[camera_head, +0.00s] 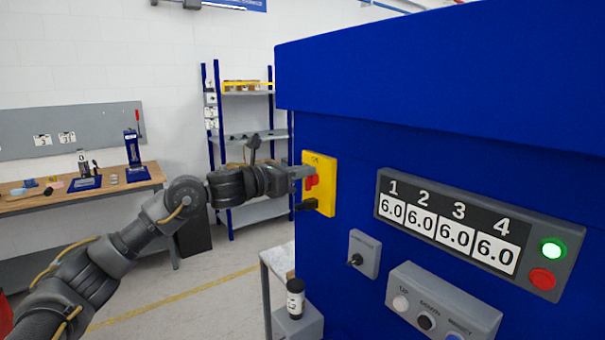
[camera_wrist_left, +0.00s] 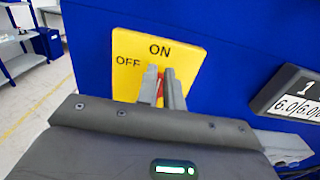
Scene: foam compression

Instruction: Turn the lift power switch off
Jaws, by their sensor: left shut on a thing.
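The lift power switch is a yellow plate (camera_head: 329,185) with a red handle (camera_head: 311,182) on the side face of the blue machine. In the left wrist view the plate (camera_wrist_left: 187,58) reads ON at the top and OFF at the left. My left gripper (camera_head: 303,176) reaches in from the left and is at the plate. In the left wrist view its two fingers (camera_wrist_left: 165,88) are shut on the red handle (camera_wrist_left: 160,88), which shows only as a thin strip between them. The fingers hide most of the handle, so its exact angle is unclear. My right gripper is not in view.
The blue machine (camera_head: 430,60) fills the right side. It carries a display panel (camera_head: 450,225) reading 6.0 four times, with a lit green lamp (camera_head: 552,249), a small grey knob box (camera_head: 364,254) and a button box (camera_head: 443,307). A workbench (camera_head: 85,192) and shelves (camera_head: 248,135) stand behind.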

